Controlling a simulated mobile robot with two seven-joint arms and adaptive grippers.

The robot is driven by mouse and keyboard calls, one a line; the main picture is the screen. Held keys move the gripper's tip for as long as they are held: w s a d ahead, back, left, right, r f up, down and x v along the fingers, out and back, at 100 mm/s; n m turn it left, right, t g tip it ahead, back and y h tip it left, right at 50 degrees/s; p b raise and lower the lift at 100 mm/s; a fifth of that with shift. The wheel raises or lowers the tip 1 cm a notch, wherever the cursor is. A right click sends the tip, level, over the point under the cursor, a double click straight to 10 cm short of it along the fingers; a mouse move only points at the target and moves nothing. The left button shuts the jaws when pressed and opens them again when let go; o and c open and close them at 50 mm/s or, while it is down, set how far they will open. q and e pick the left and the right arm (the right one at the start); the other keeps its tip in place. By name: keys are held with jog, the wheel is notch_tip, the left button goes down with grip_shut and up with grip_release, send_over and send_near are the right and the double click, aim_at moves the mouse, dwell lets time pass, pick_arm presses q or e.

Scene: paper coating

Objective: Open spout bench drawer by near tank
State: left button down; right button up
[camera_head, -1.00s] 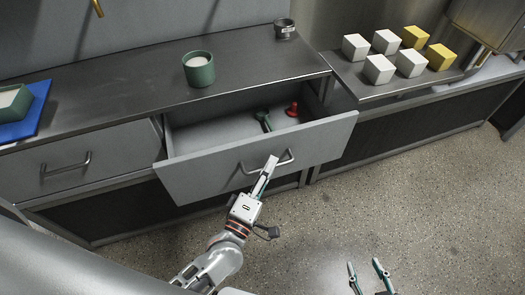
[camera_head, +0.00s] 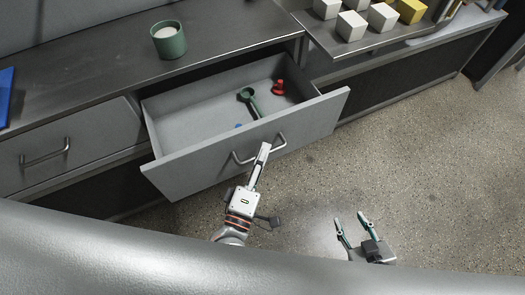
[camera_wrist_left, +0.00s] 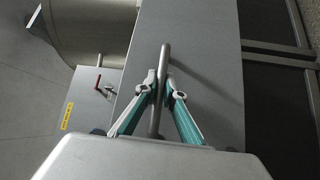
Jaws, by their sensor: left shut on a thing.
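The grey bench drawer (camera_head: 215,158) stands pulled out from the bench in the head view. Its front carries a bar handle (camera_head: 241,160). My left gripper (camera_head: 264,150) is at this handle. In the left wrist view its fingers (camera_wrist_left: 160,88) close around the handle bar (camera_wrist_left: 158,115). Inside the drawer lie a green spoon-like tool (camera_head: 250,100), a red knob-shaped object (camera_head: 278,87) and a small blue thing (camera_head: 239,126) partly hidden by the drawer front. My right gripper (camera_head: 352,222) is open and empty above the floor, apart from the bench.
A green cup with white contents (camera_head: 168,40) stands on the bench top (camera_head: 100,75). A closed drawer (camera_head: 80,150) is to the left. White blocks (camera_head: 351,26) and a yellow block (camera_head: 411,10) sit on a side shelf. The speckled floor (camera_head: 420,170) at right is clear.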

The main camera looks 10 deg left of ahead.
pick_arm(q)
jog(key=c, duration=2.1)
grip_release()
jog(key=shift+c, duration=0.2)
jog(key=v, duration=1.2)
jog(key=shift+d, duration=0.1)
